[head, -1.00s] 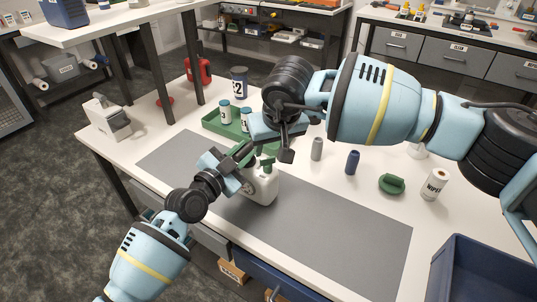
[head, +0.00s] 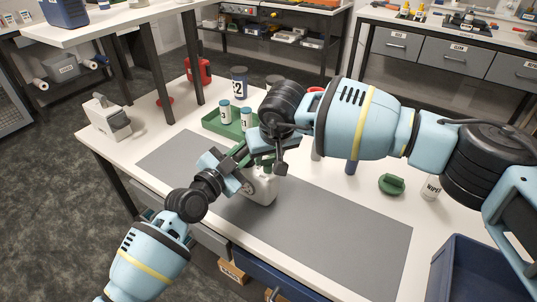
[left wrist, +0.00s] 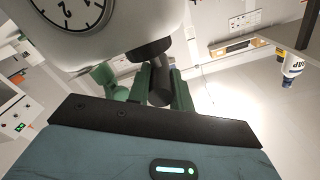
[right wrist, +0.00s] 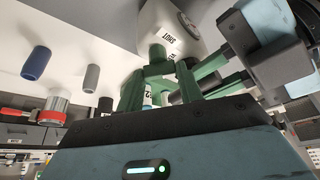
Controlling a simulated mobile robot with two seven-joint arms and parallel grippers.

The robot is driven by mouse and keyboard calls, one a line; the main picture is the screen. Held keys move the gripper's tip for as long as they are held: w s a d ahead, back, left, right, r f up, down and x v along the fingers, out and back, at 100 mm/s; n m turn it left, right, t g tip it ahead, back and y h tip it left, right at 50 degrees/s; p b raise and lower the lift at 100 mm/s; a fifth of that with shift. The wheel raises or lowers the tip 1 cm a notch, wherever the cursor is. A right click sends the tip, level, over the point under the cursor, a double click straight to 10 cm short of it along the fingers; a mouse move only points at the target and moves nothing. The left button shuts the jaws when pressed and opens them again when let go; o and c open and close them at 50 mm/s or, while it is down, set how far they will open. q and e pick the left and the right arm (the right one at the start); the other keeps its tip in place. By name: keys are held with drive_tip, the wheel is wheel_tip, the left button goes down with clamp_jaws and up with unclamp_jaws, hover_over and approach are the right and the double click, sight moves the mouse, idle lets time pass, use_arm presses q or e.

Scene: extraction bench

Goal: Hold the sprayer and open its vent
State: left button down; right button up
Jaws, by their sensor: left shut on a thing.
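The sprayer (head: 263,189) is a white bottle with a green top, upright on the grey mat. My left gripper (head: 243,183) is shut on a dark stub at its side. In the left wrist view the dark stub (left wrist: 160,88) lies between the green fingers, beside the white body (left wrist: 130,30) and its dial. My right gripper (head: 266,160) is above the sprayer's top, pointing down. In the right wrist view its fingers (right wrist: 159,85) stand apart, with a green top part (right wrist: 157,68) between them; contact is unclear. A "SHUT" label (right wrist: 168,33) shows on the body.
A green tray (head: 222,132) with bottles stands behind the sprayer. A green item (head: 391,185), a blue cylinder (head: 351,167) and a wipes roll (head: 430,188) stand at right. A blue bin (head: 480,270) is front right. The mat's right part (head: 340,230) is clear.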

drive_tip(key=shift+m, duration=0.4)
drive_tip(key=m+h, duration=0.1)
drive_tip(key=m, duration=0.1)
drive_tip(key=m+h, duration=0.1)
drive_tip(key=m, duration=0.1)
drive_tip(key=shift+a+r+m, duration=0.1)
drive_tip(key=shift+a+m, duration=0.1)
drive_tip(key=shift+m, duration=0.1)
drive_tip(key=m+h, duration=0.1)
drive_tip(key=m, duration=0.3)
drive_tip(key=shift+w+a+m+h, duration=0.1)
drive_tip(key=shift+m+h, duration=0.3)
drive_tip(key=shift+g, duration=0.3)
drive_tip(key=o, duration=0.7)
drive_tip(key=v, duration=1.2)
